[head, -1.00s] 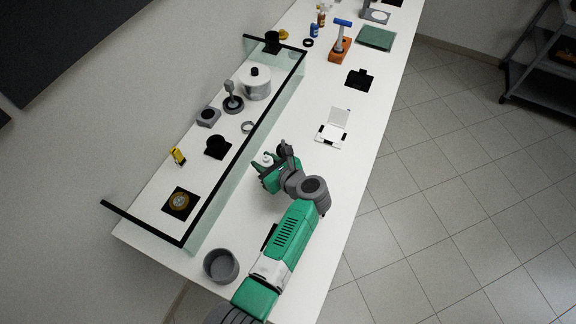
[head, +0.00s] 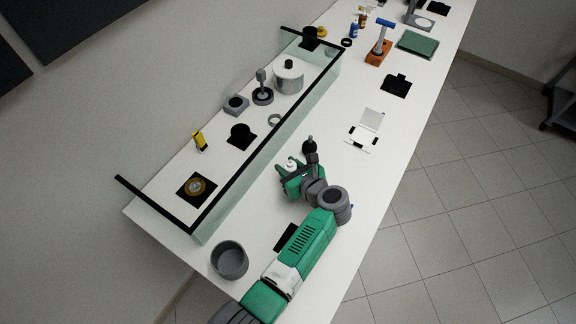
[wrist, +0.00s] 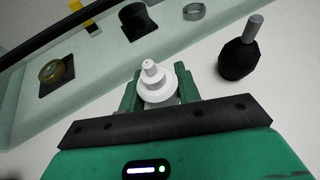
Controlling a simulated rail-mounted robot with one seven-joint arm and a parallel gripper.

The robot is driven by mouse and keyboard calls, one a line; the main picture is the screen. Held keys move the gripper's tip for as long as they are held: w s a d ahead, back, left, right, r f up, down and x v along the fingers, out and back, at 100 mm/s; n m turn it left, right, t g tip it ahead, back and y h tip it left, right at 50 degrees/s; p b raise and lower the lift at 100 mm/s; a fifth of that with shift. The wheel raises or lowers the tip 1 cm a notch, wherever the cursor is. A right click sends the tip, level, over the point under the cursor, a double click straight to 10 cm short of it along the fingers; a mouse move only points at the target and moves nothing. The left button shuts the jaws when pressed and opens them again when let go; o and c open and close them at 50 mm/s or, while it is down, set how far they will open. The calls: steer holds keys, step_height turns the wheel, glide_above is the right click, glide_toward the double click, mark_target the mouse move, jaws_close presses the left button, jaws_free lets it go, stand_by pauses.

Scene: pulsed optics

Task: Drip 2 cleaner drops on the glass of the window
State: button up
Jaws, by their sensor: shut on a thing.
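My gripper (head: 289,171) is shut on a small white bottle with a stepped, narrow nozzle, taken as the cleaner (head: 290,164). In the wrist view the bottle (wrist: 152,82) stands between the green fingers (wrist: 155,90), nozzle away from the palm. It is over the open bench, in front of the clear screen. A round gold-rimmed disc on a black square pad (head: 197,187) lies behind the screen at left; it also shows in the wrist view (wrist: 57,71). I cannot tell whether this disc is the window. No drops are visible.
The black-rimmed clear screen (head: 270,150) divides the bench. A black bulb with a grey tip (wrist: 240,60) stands close right of my gripper. A grey cup (head: 229,260) is near the bench end. An open white case (head: 362,133) lies farther along.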

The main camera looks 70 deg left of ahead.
steer(key=shift+f+b, duration=0.4)
steer(key=shift+f, duration=0.3)
steer(key=o, duration=1.1)
steer(key=shift+o, duration=0.2)
steer(key=shift+d+r+p, duration=0.15)
steer(key=shift+r+p, duration=0.1)
steer(key=shift+p, duration=0.1)
steer(key=p+v, duration=0.6)
steer(key=v, duration=0.2)
steer(key=shift+w+d, duration=0.1)
steer(key=shift+d, duration=0.25)
